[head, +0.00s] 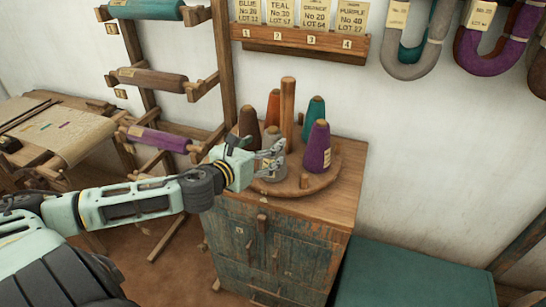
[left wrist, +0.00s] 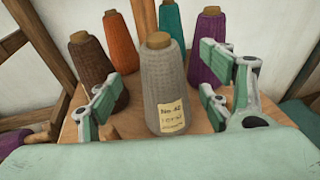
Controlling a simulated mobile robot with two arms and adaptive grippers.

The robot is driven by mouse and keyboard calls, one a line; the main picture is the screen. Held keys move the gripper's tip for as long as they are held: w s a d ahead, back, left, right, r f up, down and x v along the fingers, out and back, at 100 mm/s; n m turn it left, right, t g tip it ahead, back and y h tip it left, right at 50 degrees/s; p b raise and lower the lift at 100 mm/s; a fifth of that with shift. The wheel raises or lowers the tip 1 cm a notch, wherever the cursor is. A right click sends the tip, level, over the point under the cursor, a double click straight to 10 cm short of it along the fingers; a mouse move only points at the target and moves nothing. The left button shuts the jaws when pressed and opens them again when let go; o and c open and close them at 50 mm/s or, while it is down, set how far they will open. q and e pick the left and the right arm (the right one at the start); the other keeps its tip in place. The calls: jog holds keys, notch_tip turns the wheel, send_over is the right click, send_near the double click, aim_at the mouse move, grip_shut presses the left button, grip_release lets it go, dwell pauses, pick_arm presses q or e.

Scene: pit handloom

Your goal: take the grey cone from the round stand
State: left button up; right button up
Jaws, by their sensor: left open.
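The grey cone (left wrist: 158,88) stands upright on the round stand, with a paper label on its front and a wooden tip on top. In the head view the grey cone (head: 272,165) is partly covered by my left gripper (head: 272,152). The round stand (head: 318,182) sits on a wooden cabinet and has a central post. In the left wrist view my left gripper (left wrist: 158,98) is open, with one finger on each side of the grey cone and visible gaps to both. My right gripper is in neither view.
Around the post stand a brown cone (left wrist: 95,70), an orange cone (left wrist: 120,42), a teal cone (left wrist: 172,28) and a purple cone (left wrist: 208,45). The purple cone is close behind the right finger. A label rack (head: 300,45) hangs on the wall above. A teal bench (head: 415,275) stands at right.

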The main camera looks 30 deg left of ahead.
aim_at(267, 144)
pick_arm(q)
jog(key=shift+w, duration=0.5)
jog(key=w+p, duration=0.1)
jog(key=w, duration=0.1)
jog(key=w+f+p, duration=0.1)
jog(key=w, duration=0.1)
jog(key=shift+a, duration=0.1)
jog(key=shift+w+f, duration=0.1)
jog(key=shift+w, duration=0.15)
jog(key=shift+s, duration=0.1)
jog(key=c, duration=1.3)
grip_shut()
